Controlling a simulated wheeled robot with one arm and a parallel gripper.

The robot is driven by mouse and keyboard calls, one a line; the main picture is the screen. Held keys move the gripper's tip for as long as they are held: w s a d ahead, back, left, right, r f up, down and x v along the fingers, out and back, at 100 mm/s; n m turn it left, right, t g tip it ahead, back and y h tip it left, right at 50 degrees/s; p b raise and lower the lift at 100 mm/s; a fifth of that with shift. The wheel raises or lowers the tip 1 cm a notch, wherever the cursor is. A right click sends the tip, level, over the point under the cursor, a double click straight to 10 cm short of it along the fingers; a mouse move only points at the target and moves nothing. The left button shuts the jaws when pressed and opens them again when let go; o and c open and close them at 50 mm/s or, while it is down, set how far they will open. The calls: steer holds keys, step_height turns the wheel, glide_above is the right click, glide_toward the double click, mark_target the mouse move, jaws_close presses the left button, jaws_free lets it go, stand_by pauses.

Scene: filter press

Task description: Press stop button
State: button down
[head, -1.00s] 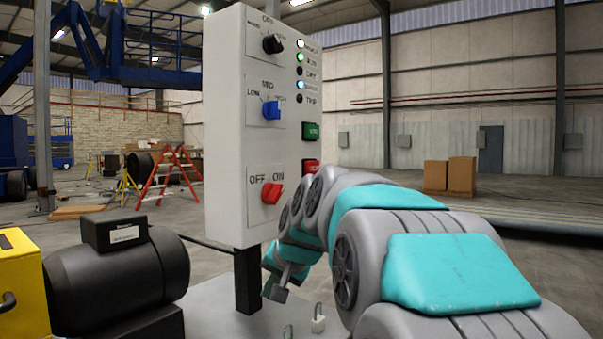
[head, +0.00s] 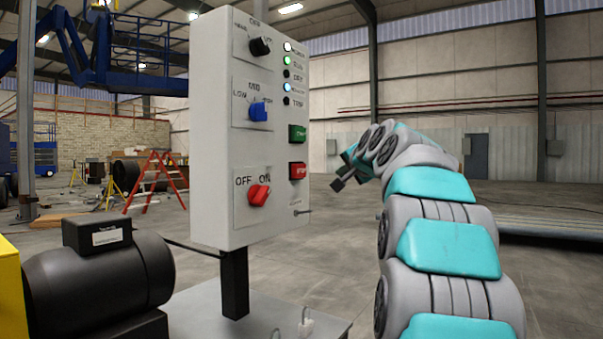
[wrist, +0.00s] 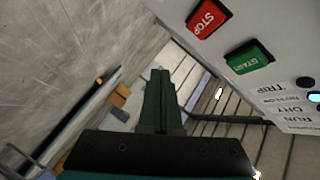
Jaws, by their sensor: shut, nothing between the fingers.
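The red stop button (head: 297,171) is on the right part of the grey control box's front (head: 283,209), just below the green start button (head: 297,133). The wrist view shows the stop button (wrist: 209,18) at the top, with the start button (wrist: 249,57) to its lower right. My gripper (head: 337,185) is shut and empty, to the right of the stop button in the head view and apart from the box. In the wrist view its closed fingers (wrist: 160,75) point up the picture, left of and below the stop button. Nothing hides the button.
The box also carries a black knob (head: 260,46), a blue knob (head: 258,111), a red OFF/ON knob (head: 259,194) and indicator lights. A black motor (head: 100,275) stands at lower left. A padlock (head: 306,324) lies on the base plate. Open floor lies to the right.

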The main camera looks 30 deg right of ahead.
steer(key=p, duration=0.3)
glide_toward(303, 173)
steer(key=w+d+f, duration=0.1)
steer(key=w+d, duration=0.2)
steer(key=d, duration=0.1)
steer(key=shift+w+a+f, duration=0.3)
steer(key=shift+w, duration=0.35)
steer(key=shift+w+p, duration=0.1)
steer(key=shift+p, duration=0.2)
stand_by(1.1)
steer(key=shift+w+a+p, duration=0.15)
steer(key=shift+w+p, duration=0.15)
steer(key=shift+w+a+p, duration=0.25)
steer(key=shift+w+p, duration=0.3)
stand_by(1.0)
stand_by(0.4)
steer(key=shift+s+d+b, duration=0.15)
steer(key=shift+s+b, duration=0.05)
steer(key=shift+s, duration=0.25)
steer(key=shift+s+d+b, duration=0.15)
steer(key=shift+s+d, duration=0.05)
steer(key=shift+s, duration=0.3)
